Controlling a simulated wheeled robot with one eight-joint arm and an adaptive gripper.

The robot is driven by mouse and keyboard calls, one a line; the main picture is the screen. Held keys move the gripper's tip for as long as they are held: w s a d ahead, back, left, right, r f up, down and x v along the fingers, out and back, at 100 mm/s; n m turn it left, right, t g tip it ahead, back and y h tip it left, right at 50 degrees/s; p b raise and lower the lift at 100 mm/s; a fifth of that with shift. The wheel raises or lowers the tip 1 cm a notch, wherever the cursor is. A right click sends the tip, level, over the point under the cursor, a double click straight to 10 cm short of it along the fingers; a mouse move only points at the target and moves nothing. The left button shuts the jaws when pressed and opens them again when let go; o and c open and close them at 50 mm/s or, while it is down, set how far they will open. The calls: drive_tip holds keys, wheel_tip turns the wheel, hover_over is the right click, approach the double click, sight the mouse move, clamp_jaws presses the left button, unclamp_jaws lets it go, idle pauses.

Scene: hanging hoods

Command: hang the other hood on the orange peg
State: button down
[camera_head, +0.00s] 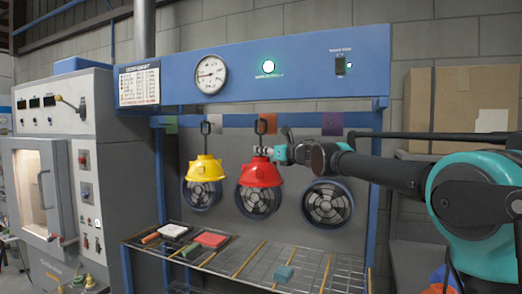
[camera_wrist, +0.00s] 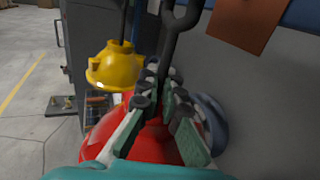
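The red hood (camera_head: 260,173) hangs upright below the orange tag (camera_head: 270,123), with its dark hook (camera_head: 262,128) reaching up to the rail. My gripper (camera_head: 272,153) is at the top of the red hood, from the right. In the wrist view, my gripper's fingers (camera_wrist: 164,92) close around the dark stem above the red hood (camera_wrist: 165,145). The hook's forked upper part (camera_wrist: 181,22) rises beside the orange tag (camera_wrist: 243,22). Whether the hook bears on the peg is hidden. The yellow hood (camera_head: 205,169) hangs to the left on its own hook.
A green tag (camera_head: 171,125) is at the far left of the rail and a purple tag (camera_head: 332,124) at the right, with no hood below either. A wire shelf (camera_head: 250,262) with small items lies below. A cardboard box (camera_head: 455,98) stands at right.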

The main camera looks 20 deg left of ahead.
drive_tip(key=shift+f, duration=0.1)
drive_tip(key=c, duration=1.6)
unclamp_jaws()
drive_tip(key=shift+c, duration=0.2)
